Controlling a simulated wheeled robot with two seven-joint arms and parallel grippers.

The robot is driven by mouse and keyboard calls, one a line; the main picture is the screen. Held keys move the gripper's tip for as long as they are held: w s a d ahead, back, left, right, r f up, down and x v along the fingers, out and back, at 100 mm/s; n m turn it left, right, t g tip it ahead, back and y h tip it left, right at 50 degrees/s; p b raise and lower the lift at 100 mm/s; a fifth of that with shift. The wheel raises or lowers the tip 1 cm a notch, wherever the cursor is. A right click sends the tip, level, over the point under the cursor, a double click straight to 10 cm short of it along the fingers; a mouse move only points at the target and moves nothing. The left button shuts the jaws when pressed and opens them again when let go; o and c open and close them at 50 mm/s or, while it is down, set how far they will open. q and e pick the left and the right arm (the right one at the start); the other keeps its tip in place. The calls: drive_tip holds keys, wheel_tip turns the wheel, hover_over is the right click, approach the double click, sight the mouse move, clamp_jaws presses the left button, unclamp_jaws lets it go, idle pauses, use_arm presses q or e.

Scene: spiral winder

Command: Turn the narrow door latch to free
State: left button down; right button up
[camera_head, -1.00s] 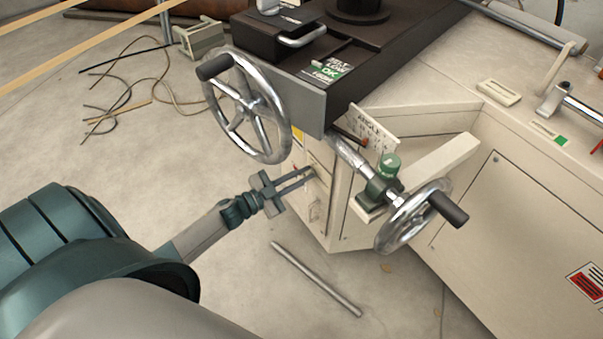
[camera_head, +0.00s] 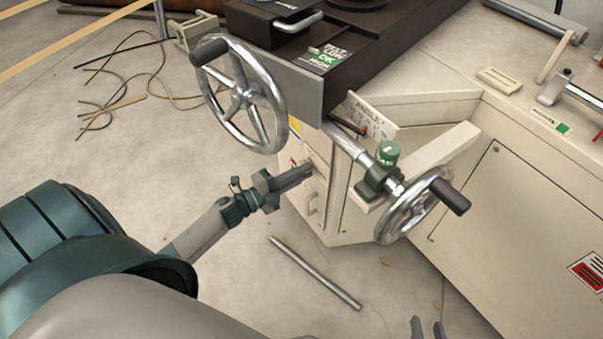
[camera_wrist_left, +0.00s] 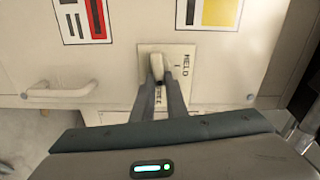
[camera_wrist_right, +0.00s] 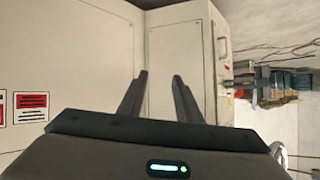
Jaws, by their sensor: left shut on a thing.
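The narrow door latch (camera_wrist_left: 157,68) is a small pale lever on a plate (camera_wrist_left: 184,58) marked HELD at the right and a partly covered word, apparently FREE, below. My left gripper (camera_wrist_left: 160,82) is shut on the latch, one finger on each side. In the head view, my left gripper (camera_head: 308,171) reaches the front of the narrow door (camera_head: 311,205), and its fingers hide the latch. The lever's exact angle is hard to tell. My right gripper (camera_wrist_right: 160,77) is open and empty in front of pale cabinet panels; its fingertips show at the head view's bottom edge (camera_head: 428,325).
A spoked handwheel (camera_head: 243,95) is above my left gripper and a second handwheel (camera_head: 415,207) is to its right. A door pull (camera_wrist_left: 50,92) is left of the latch. A metal rod (camera_head: 314,272) lies on the floor, with loose cables (camera_head: 125,85) further back.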

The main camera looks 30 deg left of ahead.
use_arm(q)
drive_tip(key=shift+f+m+b, duration=0.25)
drive_tip(key=shift+m+b, duration=0.05)
drive_tip(key=shift+m, duration=0.6)
use_arm(e)
drive_tip(key=shift+w+a+r+t, duration=0.2)
drive_tip(key=shift+w+r+t, duration=0.15)
drive_tip(key=shift+r, duration=0.25)
drive_tip(key=shift+w+a+r+t, duration=0.2)
drive_tip(key=shift+w+r+t, duration=0.05)
drive_tip(key=shift+r+t, duration=0.25)
use_arm(q)
drive_tip(key=c, duration=1.8)
unclamp_jaws()
drive_tip(key=shift+o, duration=0.2)
drive_tip(key=shift+s, duration=0.1)
